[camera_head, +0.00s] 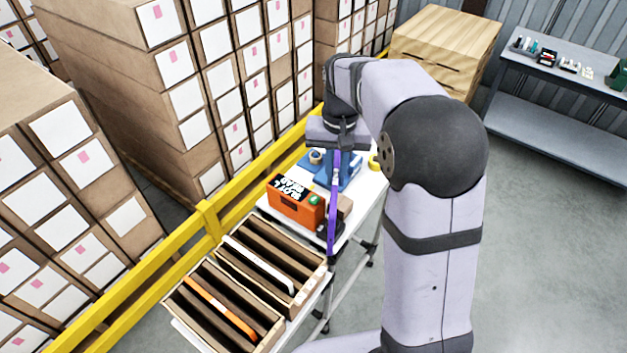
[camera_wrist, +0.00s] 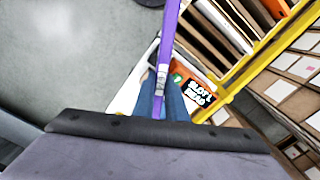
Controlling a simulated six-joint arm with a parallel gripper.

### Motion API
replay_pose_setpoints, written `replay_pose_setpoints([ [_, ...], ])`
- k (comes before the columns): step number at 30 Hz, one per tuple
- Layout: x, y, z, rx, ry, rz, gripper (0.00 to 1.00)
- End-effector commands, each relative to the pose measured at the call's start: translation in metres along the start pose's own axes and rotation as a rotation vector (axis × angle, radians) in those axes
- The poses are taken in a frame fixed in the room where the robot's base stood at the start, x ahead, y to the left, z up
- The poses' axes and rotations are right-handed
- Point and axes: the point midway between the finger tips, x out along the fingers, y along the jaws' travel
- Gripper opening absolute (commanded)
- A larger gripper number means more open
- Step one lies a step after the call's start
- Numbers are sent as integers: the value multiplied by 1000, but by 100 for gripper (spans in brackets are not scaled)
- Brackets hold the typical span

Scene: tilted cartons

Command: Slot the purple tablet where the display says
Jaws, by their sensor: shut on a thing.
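The purple tablet (camera_head: 333,215) is held upright, edge-on to the head camera, above the white table. It also shows as a thin purple strip in the wrist view (camera_wrist: 169,30). My gripper (camera_head: 338,172) is shut on its upper part; the blue fingers show in the wrist view (camera_wrist: 163,82). A near carton (camera_head: 262,338) has dividers and holds an orange tablet (camera_head: 218,307). A farther carton (camera_head: 310,285) holds a white tablet (camera_head: 260,264). Both have empty slots.
A blue tray (camera_head: 352,172) with tape rolls lies behind the display. A yellow rail (camera_head: 180,240) and stacked boxes (camera_head: 150,90) line the table's left side. Open floor (camera_head: 550,250) lies to the right.

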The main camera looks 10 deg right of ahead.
Motion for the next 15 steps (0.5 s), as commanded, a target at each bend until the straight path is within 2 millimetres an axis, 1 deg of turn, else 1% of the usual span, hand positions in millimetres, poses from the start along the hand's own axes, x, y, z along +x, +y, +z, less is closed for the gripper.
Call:
replay_pose_setpoints([
  [1,-8,-4,-3,-16,5,-1,0],
  [3,-16,-9,-6,-49,5,-2,0],
  [7,-27,-33,-13,-195,4,-1,0],
  [9,-28,-50,-15,-302,3,-1,0],
  [15,-35,-89,-18,-549,3,-1,0],
])
